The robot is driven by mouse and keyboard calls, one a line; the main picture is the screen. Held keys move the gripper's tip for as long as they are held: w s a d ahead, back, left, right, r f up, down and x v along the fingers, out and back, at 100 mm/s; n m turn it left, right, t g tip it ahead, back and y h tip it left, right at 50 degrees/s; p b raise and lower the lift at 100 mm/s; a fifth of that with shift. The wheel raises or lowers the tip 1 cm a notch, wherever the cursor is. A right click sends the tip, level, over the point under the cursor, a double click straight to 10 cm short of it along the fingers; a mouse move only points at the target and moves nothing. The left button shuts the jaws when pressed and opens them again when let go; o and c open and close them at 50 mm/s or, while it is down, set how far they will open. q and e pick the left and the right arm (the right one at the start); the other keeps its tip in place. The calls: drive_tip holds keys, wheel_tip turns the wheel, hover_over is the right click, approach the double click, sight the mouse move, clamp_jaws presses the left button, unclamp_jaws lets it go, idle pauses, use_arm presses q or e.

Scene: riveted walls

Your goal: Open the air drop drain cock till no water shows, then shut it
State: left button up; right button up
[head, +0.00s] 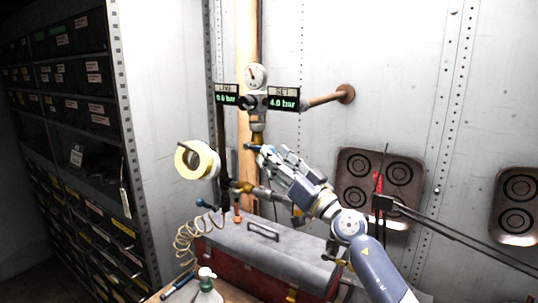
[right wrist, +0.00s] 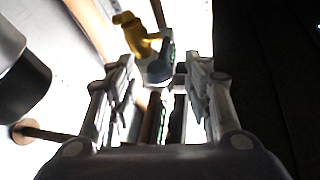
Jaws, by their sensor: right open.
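The air drop pipe (head: 246,40) runs down the wall to a regulator with a round gauge (head: 257,76). Two displays flank it: the left one (head: 227,97) seems to read 0.0 bar, and SET (head: 284,103) reads 4.0 bar. Below are brass fittings (head: 243,186) and a blue-ended piece (head: 203,203); I cannot tell which part is the drain cock. My right gripper (head: 268,154) is open beside the pipe, below the regulator. In the right wrist view, a blue-grey rounded part (right wrist: 160,70) shows between its fingers, with a yellow fitting (right wrist: 131,34) beyond. No water is discernible. My left gripper is out of view.
A grey-lidded red toolbox (head: 265,240) stands on the bench under the pipe. A coiled hose (head: 187,238), a spray bottle (head: 207,289) and a tape roll (head: 184,160) are to the left. Drawer shelves (head: 85,110) fill the far left. Baking-tin-like panels (head: 352,168) hang right.

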drive_tip(key=shift+x, duration=1.1)
drive_tip(key=shift+w+a+r, duration=0.2)
drive_tip(key=shift+w, duration=0.15)
drive_tip(key=shift+c, duration=0.6)
clamp_jaws()
